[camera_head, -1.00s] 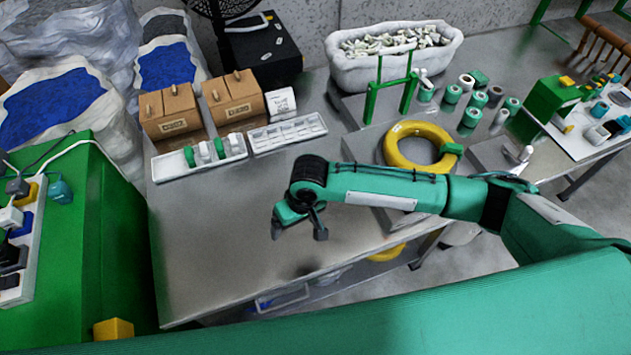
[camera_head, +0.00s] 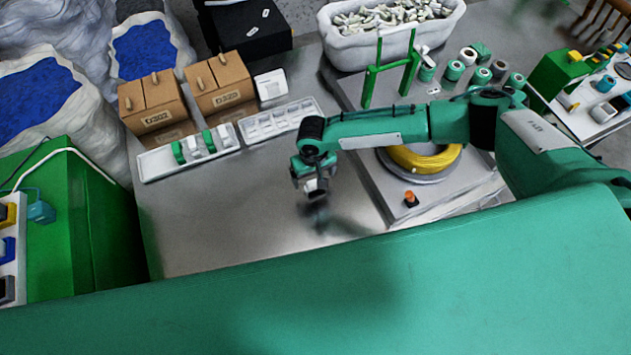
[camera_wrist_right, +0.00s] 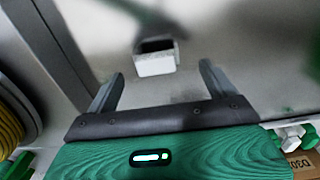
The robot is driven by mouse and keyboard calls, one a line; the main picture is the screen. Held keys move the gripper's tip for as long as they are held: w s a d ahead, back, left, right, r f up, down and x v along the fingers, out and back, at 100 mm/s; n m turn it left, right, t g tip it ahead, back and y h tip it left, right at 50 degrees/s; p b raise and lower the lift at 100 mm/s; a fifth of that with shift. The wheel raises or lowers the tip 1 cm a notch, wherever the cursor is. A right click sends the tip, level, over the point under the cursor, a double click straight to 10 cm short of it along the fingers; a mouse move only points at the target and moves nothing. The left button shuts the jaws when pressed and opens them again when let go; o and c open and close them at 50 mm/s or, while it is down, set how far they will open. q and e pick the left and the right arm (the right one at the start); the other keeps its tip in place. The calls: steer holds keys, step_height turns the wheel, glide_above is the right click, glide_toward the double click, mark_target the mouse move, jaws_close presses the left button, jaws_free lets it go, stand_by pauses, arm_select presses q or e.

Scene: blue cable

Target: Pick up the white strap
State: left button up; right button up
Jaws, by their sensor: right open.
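White strap pieces (camera_head: 195,147) stand between green ones in a white tray (camera_head: 158,169) on the metal table's left side in the head view. They also show, partly cut off, at lower right in the right wrist view (camera_wrist_right: 290,137). My right gripper (camera_head: 318,218) is blurred over the bare table, right of the tray and apart from it. Its fingers (camera_wrist_right: 161,85) are spread in the wrist view. A small white block with a dark top (camera_wrist_right: 155,66) shows beyond and between the fingertips; I cannot tell what it is. My left gripper is not in view.
Brown boxes (camera_head: 155,98) stand behind the strap tray. A sectioned white tray (camera_head: 280,124) is right of it. The table's front left (camera_head: 200,230) is clear.

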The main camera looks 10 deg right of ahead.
steer(key=shift+d+f+p, duration=0.2)
steer(key=shift+f+p, duration=0.35)
steer(key=shift+f, duration=0.4)
step_height(320, 180, down, 3)
steer(key=shift+f, duration=0.3)
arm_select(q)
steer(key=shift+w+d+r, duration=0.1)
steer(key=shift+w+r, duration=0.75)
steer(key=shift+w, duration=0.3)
arm_select(e)
steer(key=shift+d, duration=0.1)
steer(key=c, duration=1.1)
steer(key=shift+r, duration=0.15)
